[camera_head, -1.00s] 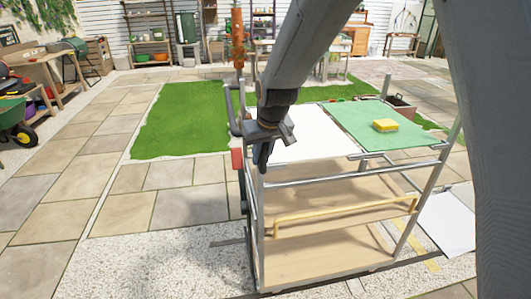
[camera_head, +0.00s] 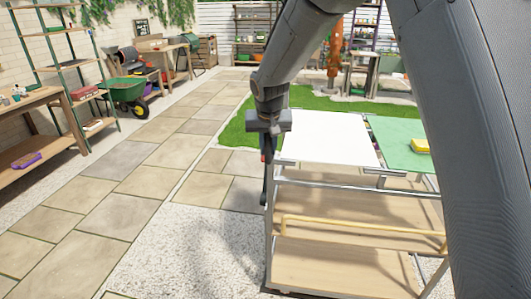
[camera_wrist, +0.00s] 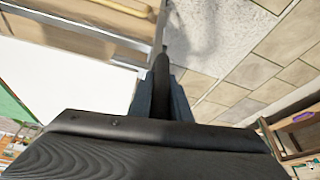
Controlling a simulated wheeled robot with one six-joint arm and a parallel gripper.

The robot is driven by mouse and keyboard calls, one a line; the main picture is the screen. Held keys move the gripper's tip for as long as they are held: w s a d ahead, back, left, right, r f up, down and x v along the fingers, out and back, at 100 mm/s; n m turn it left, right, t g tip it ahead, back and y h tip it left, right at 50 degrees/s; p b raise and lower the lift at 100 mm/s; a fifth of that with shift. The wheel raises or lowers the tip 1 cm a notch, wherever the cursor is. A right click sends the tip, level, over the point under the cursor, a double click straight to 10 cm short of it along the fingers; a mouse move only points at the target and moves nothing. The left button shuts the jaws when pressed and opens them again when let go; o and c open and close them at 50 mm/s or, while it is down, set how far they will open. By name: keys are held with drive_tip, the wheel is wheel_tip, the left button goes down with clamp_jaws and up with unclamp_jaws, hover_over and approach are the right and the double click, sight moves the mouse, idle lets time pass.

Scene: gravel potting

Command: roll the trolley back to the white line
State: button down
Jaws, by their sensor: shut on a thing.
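The trolley (camera_head: 350,205) is a metal frame with two pale wooden shelves. Its top holds a white panel (camera_head: 328,138) and a green mat (camera_head: 400,150). My gripper (camera_head: 267,152) is at the trolley's near left corner, pointing down. In the wrist view my gripper (camera_wrist: 160,85) is shut around a dark bar (camera_wrist: 162,68), which looks like the trolley's handle. The white panel (camera_wrist: 60,80) lies left of it there. My arm hides part of the trolley's right side. I cannot make out the white line in either current view.
A yellow sponge (camera_head: 420,146) lies on the green mat. Pale gravel (camera_head: 190,250) and bare paving (camera_head: 120,160) lie left of the trolley. A lawn (camera_head: 235,130) is behind it. A green wheelbarrow (camera_head: 127,93) and a wooden bench (camera_head: 40,130) stand at the left.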

drive_tip(key=shift+w+a+r, duration=0.15)
drive_tip(key=shift+w+a, duration=0.05)
drive_tip(key=shift+a, duration=0.25)
drive_tip(key=c, duration=1.6)
unclamp_jaws()
drive_tip(key=shift+c, duration=0.2)
drive_tip(key=b+v, duration=0.2)
drive_tip(key=v, duration=0.5)
drive_tip(key=shift+s+r, duration=0.2)
drive_tip(key=shift+r, duration=0.15)
drive_tip(key=shift+d, duration=0.1)
